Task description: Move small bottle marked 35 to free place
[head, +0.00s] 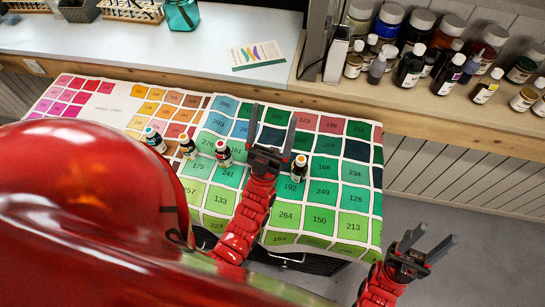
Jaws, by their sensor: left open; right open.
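Several small bottles stand upright on a printed colour chart cloth (335,226): a blue-capped bottle (154,140), an orange-capped bottle (188,147), a red-labelled bottle (223,154) and a dark bottle (299,169). Their markings are too small to read, so I cannot tell which is marked 35. My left gripper (273,117) is open and empty over the chart, between the red-labelled bottle and the dark bottle. My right gripper (437,233) is open and empty, off the chart's right edge and apart from every bottle.
Behind the chart is a white counter (140,58) with a card (257,55), a teal glass jar (182,15) and baskets. Many bigger bottles (411,66) crowd the wooden shelf at the back right. Bare chart squares lie right of the dark bottle. The lower left is hidden.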

